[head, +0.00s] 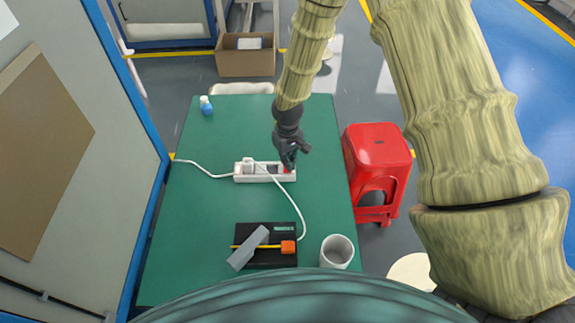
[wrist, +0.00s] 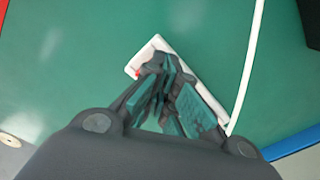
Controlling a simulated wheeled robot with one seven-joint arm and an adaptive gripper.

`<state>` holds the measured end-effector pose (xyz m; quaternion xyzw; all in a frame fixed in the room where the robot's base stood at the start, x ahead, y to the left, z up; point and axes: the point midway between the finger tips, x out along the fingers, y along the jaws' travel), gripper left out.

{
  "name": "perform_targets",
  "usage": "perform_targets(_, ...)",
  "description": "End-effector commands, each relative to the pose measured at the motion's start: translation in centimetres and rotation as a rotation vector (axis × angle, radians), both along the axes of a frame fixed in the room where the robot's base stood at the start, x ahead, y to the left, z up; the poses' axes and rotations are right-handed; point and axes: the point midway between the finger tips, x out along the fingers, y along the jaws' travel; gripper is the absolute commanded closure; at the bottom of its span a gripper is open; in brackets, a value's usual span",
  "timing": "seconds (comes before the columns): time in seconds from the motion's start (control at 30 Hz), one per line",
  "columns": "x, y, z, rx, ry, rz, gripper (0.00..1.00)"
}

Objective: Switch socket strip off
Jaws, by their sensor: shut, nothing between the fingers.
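The white socket strip (head: 243,178) lies on the green table in the head view, with a white plug (head: 248,164) in its left part. A red switch (head: 287,170) shows at its right end, just below my gripper (head: 290,163). My gripper is shut and empty, and points down over the strip's right end. In the wrist view the strip (wrist: 146,52) runs diagonally behind my gripper (wrist: 165,72), which hides its middle. A bit of red (wrist: 138,72) shows at the strip's edge there. I cannot tell whether the fingers touch the switch.
The green table (head: 205,215) is mostly clear to the left. A black device (head: 259,261) with a grey block (head: 248,248) and a white cup (head: 337,251) stand near the front. A white cable (head: 297,215) runs forward from the strip. A red stool (head: 377,150) stands right.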

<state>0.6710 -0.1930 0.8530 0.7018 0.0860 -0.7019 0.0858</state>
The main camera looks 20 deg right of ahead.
Motion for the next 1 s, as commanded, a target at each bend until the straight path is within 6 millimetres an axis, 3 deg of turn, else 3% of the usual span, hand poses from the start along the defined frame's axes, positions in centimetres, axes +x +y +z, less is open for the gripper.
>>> perform_targets(1.0, 0.0, 0.0, -1.2, 0.000, 0.000, 0.000, 1.00)
